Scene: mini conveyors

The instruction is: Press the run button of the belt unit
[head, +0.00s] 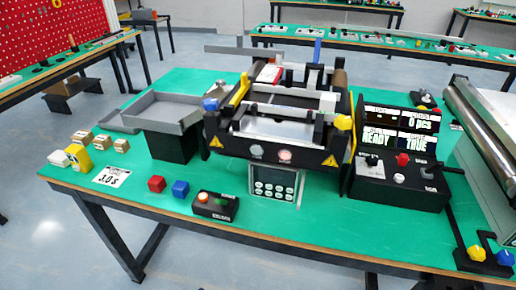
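The belt unit (232,140) stands on the green table, a black frame with a pale belt channel, yellow warning triangles and blue and yellow knobs. Its front face carries a grey round button (256,150) and a pinkish, lit-looking round button (284,155). A small black box (214,208) in front has an orange-red button (203,196) and a green spot. A black control box (398,190) to the right has a red knob (403,159) and a white button (399,178). The labels are too small to tell which is the run button. Neither gripper is in view.
A display (400,132) reads "0 pcs", "READY" and "TRUE". A grey tray (160,109) stands at left. The table's front strip is mostly clear.

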